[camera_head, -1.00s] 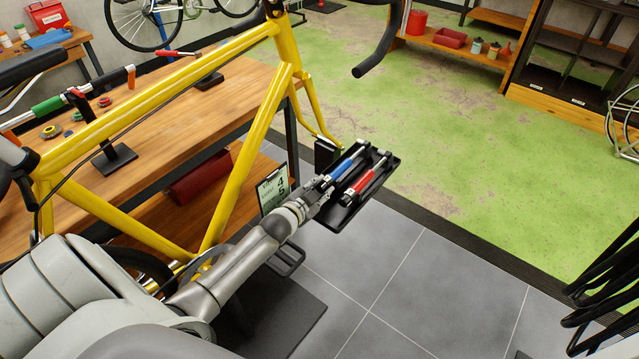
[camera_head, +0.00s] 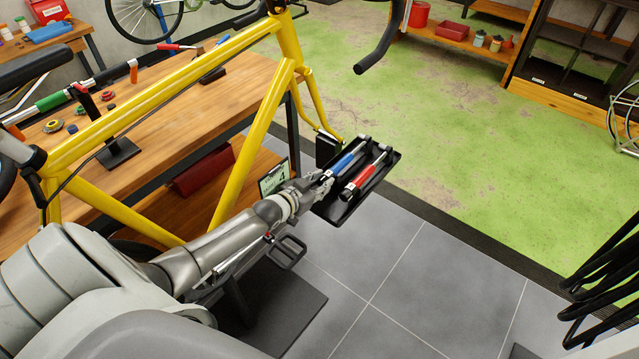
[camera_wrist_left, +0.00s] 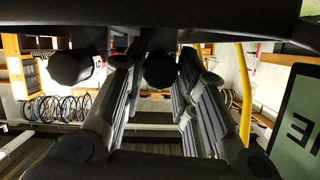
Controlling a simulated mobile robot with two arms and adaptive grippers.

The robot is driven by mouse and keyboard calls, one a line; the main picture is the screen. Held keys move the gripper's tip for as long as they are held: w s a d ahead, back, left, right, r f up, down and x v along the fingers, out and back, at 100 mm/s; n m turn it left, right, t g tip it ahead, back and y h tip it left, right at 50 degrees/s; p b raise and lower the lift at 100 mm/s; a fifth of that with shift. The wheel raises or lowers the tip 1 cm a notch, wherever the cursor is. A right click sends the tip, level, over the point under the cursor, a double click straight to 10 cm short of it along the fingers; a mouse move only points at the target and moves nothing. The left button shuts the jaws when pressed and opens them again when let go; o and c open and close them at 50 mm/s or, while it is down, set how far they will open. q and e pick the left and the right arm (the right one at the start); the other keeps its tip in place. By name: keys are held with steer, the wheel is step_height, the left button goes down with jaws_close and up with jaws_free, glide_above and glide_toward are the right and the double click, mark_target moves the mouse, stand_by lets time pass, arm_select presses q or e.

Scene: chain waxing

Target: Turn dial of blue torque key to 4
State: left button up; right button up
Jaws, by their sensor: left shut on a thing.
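The blue torque key (camera_head: 347,160) lies in a black tray (camera_head: 384,166) beside the red torque key (camera_head: 366,179). My left gripper (camera_head: 324,182) is at the near end of the blue key and shut on it. In the left wrist view my left gripper (camera_wrist_left: 157,84) has its fingers on either side of a dark round key end (camera_wrist_left: 160,70). A second dark key end (camera_wrist_left: 70,68) is left of the fingers. The dial's number is hidden. A card (camera_head: 274,180) beside the tray shows a 4. My right gripper is not in view.
The yellow bike frame (camera_head: 262,128) stands close to the left of my left arm. A wooden workbench (camera_head: 190,100) with tools is behind it. Black curved bars (camera_head: 605,262) stand at the right. The grey floor right of the tray is clear.

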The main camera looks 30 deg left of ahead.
arm_select(q)
steer(key=shift+s+d+f, duration=0.1)
steer(key=shift+f, duration=0.15)
steer(key=o, duration=0.7)
steer(key=shift+o, duration=0.3)
steer(key=shift+r, duration=0.1)
steer(key=v, duration=1.1)
steer(key=shift+s+r, duration=0.25)
steer(key=shift+s, duration=0.1)
